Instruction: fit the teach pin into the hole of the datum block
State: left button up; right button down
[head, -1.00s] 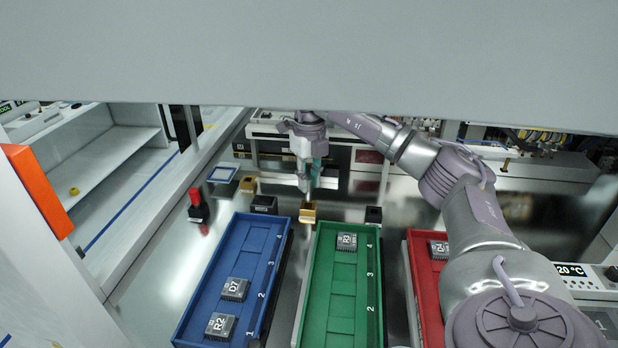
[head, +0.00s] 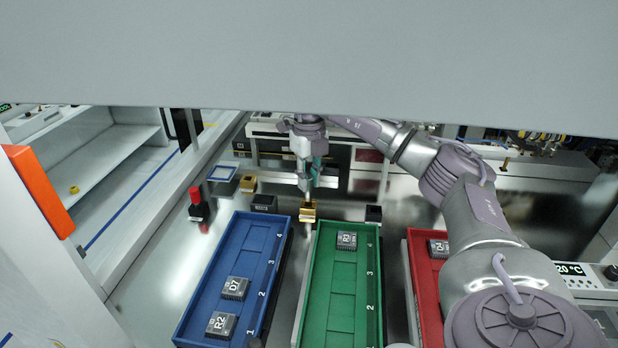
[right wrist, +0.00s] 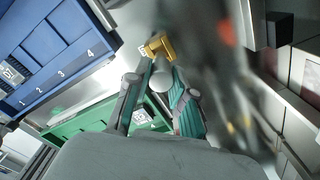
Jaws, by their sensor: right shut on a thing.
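The datum block looks like the small brass block (head: 308,215) with a pale label, just beyond the far end of the green tray. It also shows in the right wrist view (right wrist: 158,46). My right gripper (head: 306,190) points down directly above it. In the right wrist view its teal-padded fingers (right wrist: 158,84) are shut on a light grey cylinder, which looks like the teach pin (right wrist: 152,90). The pin's far end overlaps the block in that view. I cannot tell whether it is above the hole or inside it. My left gripper is not in view.
Blue (head: 194,290), green (head: 301,300) and red (head: 412,275) trays with labelled chips lie in front. Black blocks (head: 263,203) (head: 373,214) flank the brass block. A second brass block (head: 248,184) and a red-topped post (head: 196,203) stand left.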

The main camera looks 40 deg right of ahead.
aim_at(309, 177)
jog(key=shift+f+b, duration=0.65)
jog(key=shift+f, duration=0.85)
dwell(0.3)
jog(key=c, duration=0.9)
grip_release()
jog(key=shift+r, duration=0.2)
notch_tip(309, 177, up, 12)
jog(key=shift+f, duration=0.2)
dwell(0.3)
